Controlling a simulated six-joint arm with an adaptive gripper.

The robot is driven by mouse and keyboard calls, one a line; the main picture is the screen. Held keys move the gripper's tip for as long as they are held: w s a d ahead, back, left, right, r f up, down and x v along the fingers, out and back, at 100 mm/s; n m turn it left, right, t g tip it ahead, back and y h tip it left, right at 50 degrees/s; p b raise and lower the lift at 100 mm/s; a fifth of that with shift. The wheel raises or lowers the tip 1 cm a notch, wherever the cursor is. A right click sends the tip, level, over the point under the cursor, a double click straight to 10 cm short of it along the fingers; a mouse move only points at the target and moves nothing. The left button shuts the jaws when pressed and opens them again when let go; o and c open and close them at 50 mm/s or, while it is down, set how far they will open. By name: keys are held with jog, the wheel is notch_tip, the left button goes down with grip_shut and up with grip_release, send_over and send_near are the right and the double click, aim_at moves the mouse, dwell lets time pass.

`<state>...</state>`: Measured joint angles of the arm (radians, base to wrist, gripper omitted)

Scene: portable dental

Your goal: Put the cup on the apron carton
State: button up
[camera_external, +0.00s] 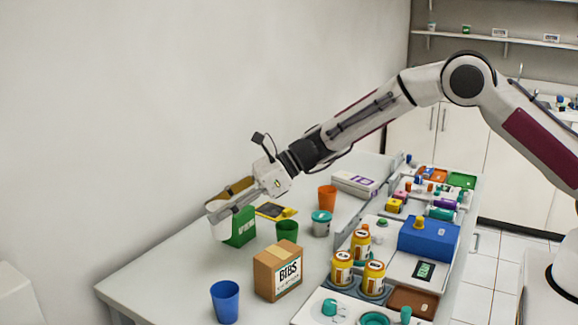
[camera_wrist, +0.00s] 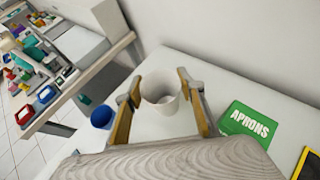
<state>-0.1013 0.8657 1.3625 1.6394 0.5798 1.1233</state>
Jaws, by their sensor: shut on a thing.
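My gripper (camera_wrist: 160,88) is shut on a white cup (camera_wrist: 158,94), with one finger on each side of it in the wrist view. The cup's open mouth faces the wrist camera. In the outside view the white cup (camera_external: 217,228) shows below my gripper (camera_external: 226,200), partly hidden, just left of the green apron carton (camera_external: 241,227). In the wrist view the carton (camera_wrist: 249,122), marked APRONS, lies to the right of the fingers, apart from the cup. Nothing sits on the visible part of its top. I cannot tell whether the cup touches the table.
A brown BIBS box (camera_external: 278,271), a green cup (camera_external: 287,231), a blue cup (camera_external: 225,300) and an orange cup (camera_external: 327,197) stand on the white table. Yellow jars (camera_external: 342,268) and trays fill the right side. The table's left front is clear.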

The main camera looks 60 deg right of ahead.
jog(key=w+d+r+m+t+h, duration=0.1)
jog(key=w+d+r, duration=0.1)
jog(key=d+r, duration=0.2)
jog(key=w+d+r+m+t+h, duration=0.1)
jog(key=w+d+r+m+h, duration=0.1)
jog(key=d+r, duration=0.3)
jog(key=w+d, duration=0.1)
jog(key=d, duration=0.3)
jog(key=shift+w+d+r+m, duration=0.2)
jog(key=shift+w+d+m, duration=0.05)
jog(key=shift+w+m, duration=0.1)
jog(key=shift+f, duration=0.1)
notch_tip(320, 180, down, 6)
jog(key=shift+f, duration=0.2)
jog(key=shift+f, duration=1.7)
jog(key=shift+f, duration=0.15)
jog(key=o, duration=0.8)
